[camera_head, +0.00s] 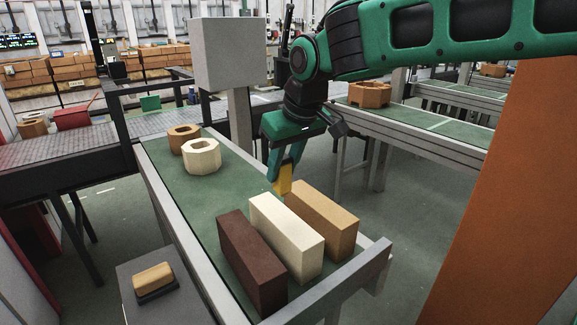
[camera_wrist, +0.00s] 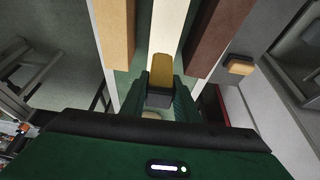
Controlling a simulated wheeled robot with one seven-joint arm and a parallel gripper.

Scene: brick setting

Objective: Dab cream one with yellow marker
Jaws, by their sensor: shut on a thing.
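A cream brick (camera_head: 285,232) stands on the green bench top between a dark brown brick (camera_head: 250,262) and a tan brick (camera_head: 322,218). It also shows in the wrist view (camera_wrist: 168,25), running away from the jaws. My gripper (camera_head: 277,178) is at the far end of the bricks, pointing down, and is shut on the yellow marker (camera_head: 284,181). In the wrist view the marker (camera_wrist: 161,71) sticks out from the jaws (camera_wrist: 160,95), its end close to the near end of the cream brick. I cannot tell whether they touch.
A cream ring-shaped block (camera_head: 201,165) and a brown one (camera_head: 184,131) stand at the bench's far end. A metal rail (camera_head: 335,292) crosses the near end. A brush-like block (camera_head: 153,279) lies on a grey stand at left. An orange panel rises at right.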

